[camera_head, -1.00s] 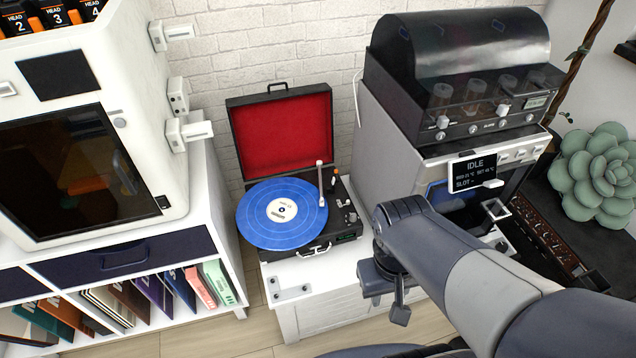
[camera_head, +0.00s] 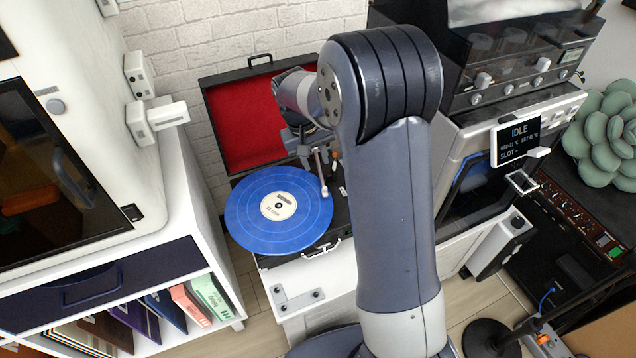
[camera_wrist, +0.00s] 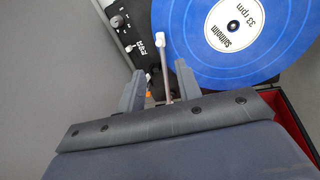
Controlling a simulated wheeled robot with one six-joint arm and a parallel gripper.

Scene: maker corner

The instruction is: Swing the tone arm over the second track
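The record player (camera_head: 272,259) stands open on a white cabinet, with a blue record (camera_head: 252,222) on its platter. The thin pale tone arm (camera_head: 320,172) has its head at the record's right rim. My gripper (camera_head: 309,157) reaches over the player's back right, partly hidden behind my own arm. In the wrist view, my gripper (camera_wrist: 160,78) is open. The tone arm (camera_wrist: 166,80) lies between its two fingers, with gaps showing on both sides. Its white head pokes out past the fingertips beside the blue record (camera_wrist: 280,50). The tone arm's base is hidden by my gripper.
The raised red-lined lid (camera_head: 228,120) stands close behind my gripper. A white shelf unit (camera_head: 180,205) is at left. A machine with an IDLE display (camera_head: 517,139) stands at right. Control knobs (camera_wrist: 117,21) sit beside the platter.

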